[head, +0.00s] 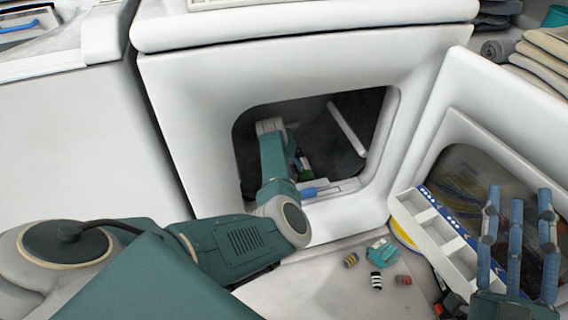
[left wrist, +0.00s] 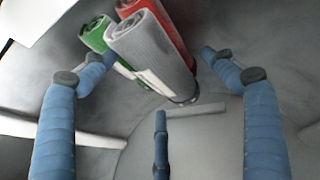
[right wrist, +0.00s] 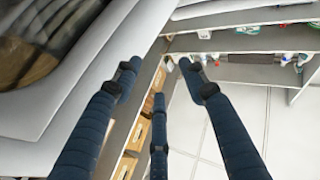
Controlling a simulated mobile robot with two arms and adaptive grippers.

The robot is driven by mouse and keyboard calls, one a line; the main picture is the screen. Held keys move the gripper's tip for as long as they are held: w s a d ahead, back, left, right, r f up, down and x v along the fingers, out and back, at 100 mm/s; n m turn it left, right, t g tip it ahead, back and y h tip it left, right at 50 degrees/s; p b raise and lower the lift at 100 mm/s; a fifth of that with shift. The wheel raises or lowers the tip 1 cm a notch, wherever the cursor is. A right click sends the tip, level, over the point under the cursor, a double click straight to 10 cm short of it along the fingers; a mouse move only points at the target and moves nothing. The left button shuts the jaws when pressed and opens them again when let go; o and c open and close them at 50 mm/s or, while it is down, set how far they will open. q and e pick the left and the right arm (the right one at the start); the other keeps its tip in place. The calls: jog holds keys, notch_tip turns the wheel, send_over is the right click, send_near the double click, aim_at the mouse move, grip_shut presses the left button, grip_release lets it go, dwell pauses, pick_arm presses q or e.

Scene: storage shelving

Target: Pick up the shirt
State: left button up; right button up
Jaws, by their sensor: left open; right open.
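Three rolled or tube-shaped items show in the left wrist view: a grey one (left wrist: 155,52), a green one (left wrist: 97,36) and a red one (left wrist: 172,28). I cannot tell whether any is the shirt. My left gripper (left wrist: 160,88) is open and empty, its fingers spread below and around these items without visible contact. In the head view, my left arm reaches into the opening of a white cabinet (head: 175,95), which mostly hides the gripper. My right gripper (head: 518,215) is open and empty at the lower right; it also shows in the right wrist view (right wrist: 160,85).
A white compartment tray (head: 435,235) and several small items, including a teal one (head: 383,250), lie before the cabinets. Folded cloths (head: 545,60) lie at the upper right. Shelves (right wrist: 240,45) show in the right wrist view.

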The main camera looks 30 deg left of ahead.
pick_arm(q)
jog(key=shift+w+f, duration=0.25)
jog(key=shift+f, duration=0.2)
jog(key=shift+a, duration=0.1)
jog(key=c, duration=1.4)
pick_arm(e)
jog(key=r, duration=0.1)
jog(key=s+r+t, duration=0.1)
jog(key=r, duration=0.1)
jog(key=shift+s+r+t+y, duration=0.1)
jog(key=shift+s+t+y, duration=0.2)
jog(key=shift+s+t, duration=0.1)
